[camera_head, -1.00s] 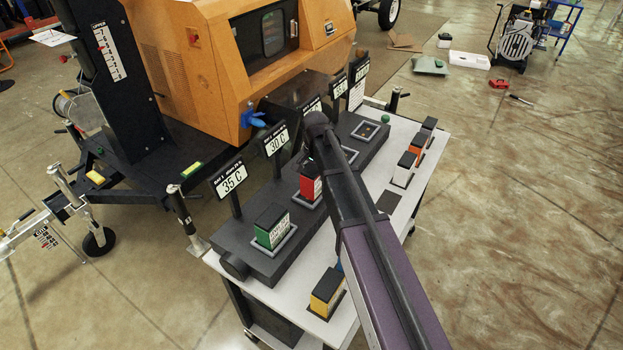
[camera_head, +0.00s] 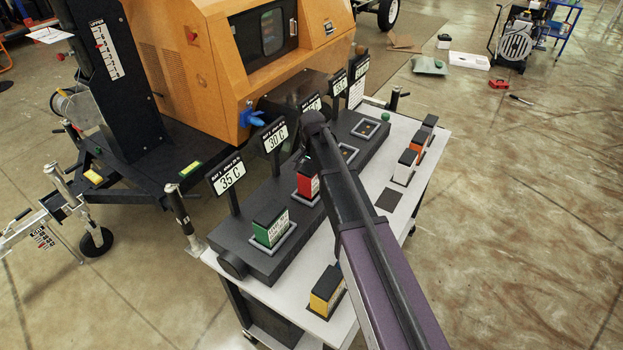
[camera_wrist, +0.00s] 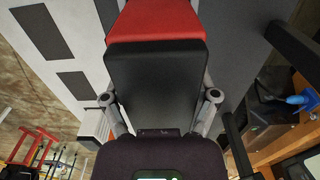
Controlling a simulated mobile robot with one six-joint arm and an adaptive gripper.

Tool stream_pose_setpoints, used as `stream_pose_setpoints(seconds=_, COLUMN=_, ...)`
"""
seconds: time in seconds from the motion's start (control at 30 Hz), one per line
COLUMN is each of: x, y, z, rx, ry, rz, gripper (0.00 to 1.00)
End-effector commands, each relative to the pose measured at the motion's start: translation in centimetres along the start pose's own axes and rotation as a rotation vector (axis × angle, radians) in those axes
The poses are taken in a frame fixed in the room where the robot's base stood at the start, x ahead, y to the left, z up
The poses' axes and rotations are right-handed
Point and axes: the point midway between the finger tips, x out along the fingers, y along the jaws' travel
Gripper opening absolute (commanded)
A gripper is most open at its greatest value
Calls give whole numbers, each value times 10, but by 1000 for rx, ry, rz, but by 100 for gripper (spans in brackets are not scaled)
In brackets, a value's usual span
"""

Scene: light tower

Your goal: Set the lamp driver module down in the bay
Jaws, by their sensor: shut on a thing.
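The red lamp driver module (camera_head: 305,184) with a black top is at the second bay from the near end, below the 30 C sign (camera_head: 274,138). Part of that bay's grey frame (camera_head: 314,201) shows around the module's foot. Whether the module rests on the bay floor or hangs just above it, I cannot tell. In the wrist view my gripper (camera_wrist: 159,97) is shut on the module's black cap (camera_wrist: 155,70), with a finger at each side and red beyond it. My arm hides part of the module and most of the gripper in the head view.
A green module (camera_head: 270,226) sits in the nearest bay, under the 35 C sign (camera_head: 227,176). Two farther bays (camera_head: 348,153) look empty. A yellow module (camera_head: 326,291), a white one (camera_head: 404,167) and others stand along the right side of the grey bench (camera_head: 382,222).

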Motion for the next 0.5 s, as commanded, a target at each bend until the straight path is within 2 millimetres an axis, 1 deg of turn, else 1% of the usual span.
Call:
stream_pose_setpoints(seconds=0.03, x=8, y=0, z=0, rx=0, ry=0, rz=0, gripper=16)
stream_pose_setpoints(seconds=0.13, x=12, y=0, z=0, rx=0, ry=0, rz=0, gripper=16)
stream_pose_setpoints(seconds=0.5, x=12, y=-1, z=0, rx=-1, ry=0, rz=0, gripper=16)
